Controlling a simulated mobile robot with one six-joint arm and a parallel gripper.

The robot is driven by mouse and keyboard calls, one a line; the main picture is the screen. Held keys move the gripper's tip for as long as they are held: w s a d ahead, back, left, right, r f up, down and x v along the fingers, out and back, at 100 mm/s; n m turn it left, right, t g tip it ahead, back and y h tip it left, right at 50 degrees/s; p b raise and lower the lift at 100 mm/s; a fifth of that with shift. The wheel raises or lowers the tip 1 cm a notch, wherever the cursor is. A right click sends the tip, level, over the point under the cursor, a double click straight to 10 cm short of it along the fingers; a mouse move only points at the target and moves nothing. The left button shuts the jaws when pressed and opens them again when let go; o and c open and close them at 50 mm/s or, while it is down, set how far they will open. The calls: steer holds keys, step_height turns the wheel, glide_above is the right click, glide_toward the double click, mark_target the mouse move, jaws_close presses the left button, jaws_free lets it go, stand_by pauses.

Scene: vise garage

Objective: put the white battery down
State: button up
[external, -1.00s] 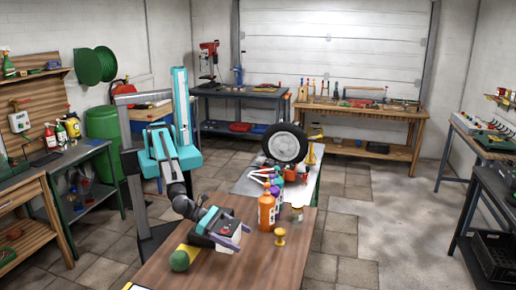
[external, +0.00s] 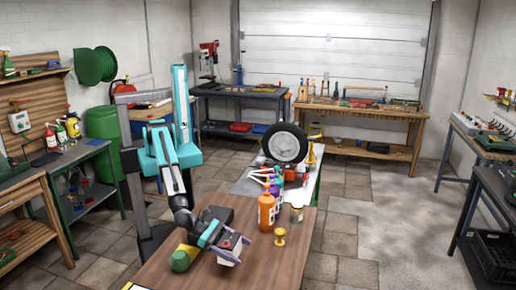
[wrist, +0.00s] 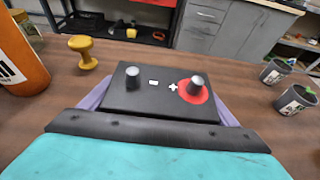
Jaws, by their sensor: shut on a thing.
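The battery (external: 233,242) shows a black top and pale sides above the wooden table (external: 215,275) in the external view. In the wrist view its black top (wrist: 152,90) fills the middle, with two terminal posts and a red ring around the right one, by the plus mark. My gripper (external: 229,250) is shut on the battery, with a purple finger along each side. The battery looks close to upright. Its underside is hidden, so I cannot tell whether it touches the table.
An orange bottle (external: 267,212) and a yellow dumbbell-shaped piece (external: 280,237) stand right of the battery. A green and yellow object (external: 183,258) lies to its left. Two dark pots (wrist: 275,71) show at right in the wrist view. The table's front right is bare.

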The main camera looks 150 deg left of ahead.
mark_target(238, 256)
steer(key=shift+f+p, duration=0.45)
steer(key=shift+f, duration=1.3)
steer(key=shift+f, duration=0.1)
steer(key=o, duration=1.9)
steer(key=shift+f, duration=0.1)
steer(key=b+v, duration=0.3)
steer(key=v, duration=0.8)
steer(key=shift+s+d, duration=0.2)
steer(key=shift+s, duration=0.1)
steer(key=shift+s+d+r, duration=0.15)
steer(key=shift+d+r, duration=0.05)
